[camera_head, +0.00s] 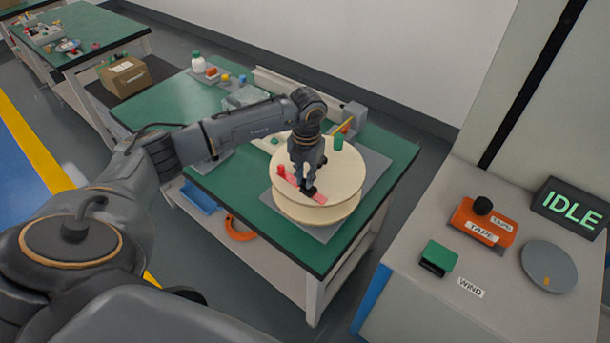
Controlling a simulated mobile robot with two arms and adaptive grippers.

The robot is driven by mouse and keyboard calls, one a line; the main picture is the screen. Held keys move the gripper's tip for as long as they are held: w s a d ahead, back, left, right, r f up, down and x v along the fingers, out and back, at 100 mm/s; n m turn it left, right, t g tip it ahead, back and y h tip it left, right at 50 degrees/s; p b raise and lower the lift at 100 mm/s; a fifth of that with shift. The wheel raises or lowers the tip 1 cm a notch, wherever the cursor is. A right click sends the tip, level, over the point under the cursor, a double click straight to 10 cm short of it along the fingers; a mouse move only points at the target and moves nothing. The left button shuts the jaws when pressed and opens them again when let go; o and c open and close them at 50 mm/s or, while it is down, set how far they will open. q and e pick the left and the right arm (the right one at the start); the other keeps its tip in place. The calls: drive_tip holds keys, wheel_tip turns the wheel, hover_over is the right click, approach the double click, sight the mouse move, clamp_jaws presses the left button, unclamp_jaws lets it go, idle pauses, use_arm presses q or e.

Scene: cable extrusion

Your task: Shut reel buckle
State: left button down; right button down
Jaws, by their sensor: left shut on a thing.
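A cream reel (345,183) lies flat on a grey plate on the green-topped table. A red buckle (286,175) lies across its upper face, with its far end showing past the gripper toward the lower right. A green peg (338,143) stands near the reel's back edge. My left gripper (307,188) points down over the reel and is shut on the red buckle. Its fingers cover the buckle's middle, so I cannot tell how the buckle sits on the reel there. My right gripper is not in view.
A console at right holds an orange tape unit (482,222), a green block (439,255), a grey disc (549,265) and a display reading IDLE (570,207). Bottles and small parts stand at the table's back. A cardboard box (125,76) is further left.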

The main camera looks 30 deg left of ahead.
use_arm(q)
drive_tip(key=shift+w+a+f+h+b, duration=0.1)
drive_tip(key=shift+a+f+h+b, duration=0.55)
drive_tip(key=shift+b, duration=0.8)
drive_tip(key=shift+d+r+h+b, duration=0.1)
drive_tip(key=shift+d+h+b, duration=0.05)
drive_tip(key=shift+h+b, duration=0.35)
drive_tip(key=shift+r+h, duration=0.1)
drive_tip(key=shift+h, duration=0.35)
drive_tip(key=shift+r, duration=0.1)
drive_tip(key=c, duration=1.3)
unclamp_jaws()
